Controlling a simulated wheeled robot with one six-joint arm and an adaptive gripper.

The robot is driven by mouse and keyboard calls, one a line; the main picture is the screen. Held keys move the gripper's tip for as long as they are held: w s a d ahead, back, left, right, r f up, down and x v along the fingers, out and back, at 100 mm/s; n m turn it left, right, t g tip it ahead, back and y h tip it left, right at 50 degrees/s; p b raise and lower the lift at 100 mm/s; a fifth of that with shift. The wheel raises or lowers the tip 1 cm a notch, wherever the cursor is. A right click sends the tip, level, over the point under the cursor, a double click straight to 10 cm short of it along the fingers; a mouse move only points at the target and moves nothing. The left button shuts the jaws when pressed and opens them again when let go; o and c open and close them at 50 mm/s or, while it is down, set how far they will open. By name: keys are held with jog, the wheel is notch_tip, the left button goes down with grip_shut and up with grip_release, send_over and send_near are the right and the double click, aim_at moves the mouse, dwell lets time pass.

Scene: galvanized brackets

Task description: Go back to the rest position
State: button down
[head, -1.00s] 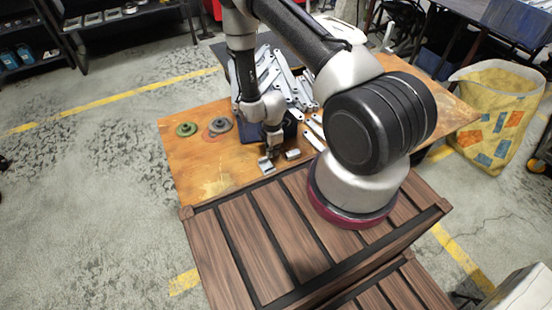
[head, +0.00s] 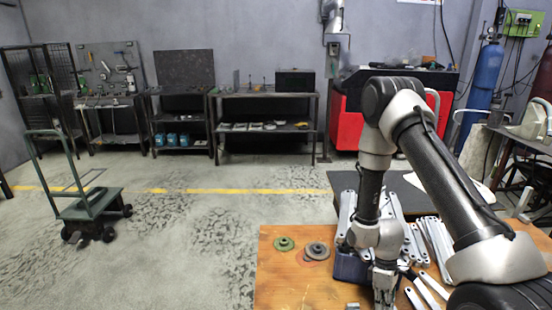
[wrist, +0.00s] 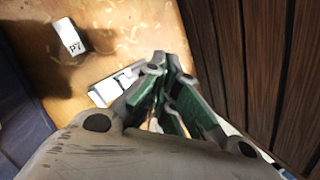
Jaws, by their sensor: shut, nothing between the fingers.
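My gripper (head: 385,285) hangs over the wooden table (head: 285,283) at the bottom of the head view, beside a dark blue bin (head: 350,268). In the wrist view my gripper (wrist: 168,68) has its green-sided fingers drawn together, with nothing held. A small galvanized bracket (wrist: 115,86) lies on the table close to the fingertips. A second one, marked P7 (wrist: 68,38), lies farther up and left, apart from the gripper. In the head view a bit of one bracket (head: 352,306) shows at the bottom edge.
A green disc (head: 284,244) and a grey disc (head: 316,251) rest on the table. Dark wooden slats (wrist: 270,60) border the table in the wrist view. A green trolley (head: 90,208) stands left on open floor.

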jog(key=s+d+r+m+t, duration=0.1)
jog(key=s+r+m+t, duration=0.1)
jog(key=r, duration=1.4)
jog(key=s+d+r+m+t, duration=0.1)
jog(key=s+r+m+t, duration=0.2)
jog(key=r, duration=1.3)
jog(key=s+d+r+m+t, duration=0.1)
jog(key=s+r+m+t, duration=0.2)
jog(key=r, duration=1.3)
jog(key=s+m, duration=0.2)
jog(key=s, duration=0.1)
jog(key=shift+s+r, duration=0.35)
jog(key=shift+d, duration=0.15)
